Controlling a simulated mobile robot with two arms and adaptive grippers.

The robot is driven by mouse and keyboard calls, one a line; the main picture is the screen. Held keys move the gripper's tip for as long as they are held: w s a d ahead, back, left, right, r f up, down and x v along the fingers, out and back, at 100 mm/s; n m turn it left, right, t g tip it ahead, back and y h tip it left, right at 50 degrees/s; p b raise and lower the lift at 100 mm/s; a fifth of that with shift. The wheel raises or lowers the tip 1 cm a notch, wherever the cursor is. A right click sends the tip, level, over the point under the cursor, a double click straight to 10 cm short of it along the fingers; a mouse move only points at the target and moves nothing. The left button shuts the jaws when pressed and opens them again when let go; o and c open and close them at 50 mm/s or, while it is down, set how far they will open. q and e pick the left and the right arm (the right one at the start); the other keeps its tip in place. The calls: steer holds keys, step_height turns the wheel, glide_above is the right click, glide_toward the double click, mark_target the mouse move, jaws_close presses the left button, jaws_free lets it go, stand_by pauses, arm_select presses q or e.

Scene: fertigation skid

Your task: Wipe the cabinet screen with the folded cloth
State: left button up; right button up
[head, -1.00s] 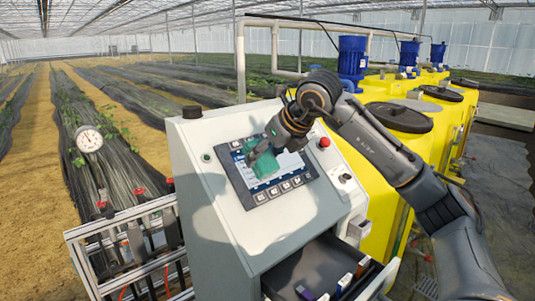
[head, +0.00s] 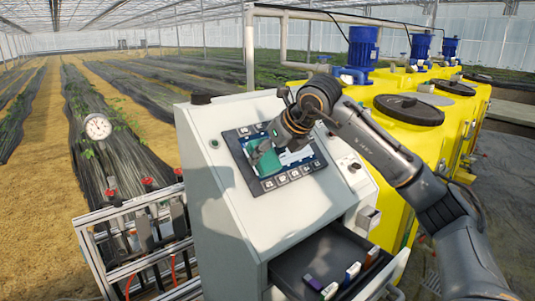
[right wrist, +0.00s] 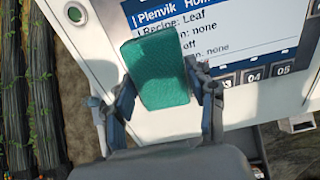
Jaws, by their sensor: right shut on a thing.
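The cabinet screen (head: 301,156) is a dark-framed panel with a white and blue display and a row of buttons below, set in the sloping top of a grey cabinet (head: 225,190). My right gripper (head: 278,143) is over the screen's left half and shut on the folded cloth (head: 263,160), a green pad. In the right wrist view the cloth (right wrist: 157,70) sits between the two fingers and hides the left part of the displayed text on the screen (right wrist: 245,30). I cannot tell whether the cloth touches the glass. My left gripper is not in view.
An open drawer (head: 295,262) with several small items juts from the cabinet's front. Yellow tanks (head: 400,150) with blue motors stand to the right.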

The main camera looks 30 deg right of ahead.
mark_target(275, 153)
steer(key=shift+x, duration=1)
steer(key=shift+d, duration=0.1)
steer(key=shift+w+d+r, duration=0.1)
steer(key=shift+d, duration=1.8)
steer(key=shift+w, duration=0.1)
steer(key=shift+a, duration=0.1)
steer(key=shift+s+a+f, duration=0.1)
steer(key=shift+a+f, duration=0.05)
steer(key=shift+a, duration=0.85)
steer(key=shift+s+a+f, duration=0.1)
steer(key=shift+a, duration=0.85)
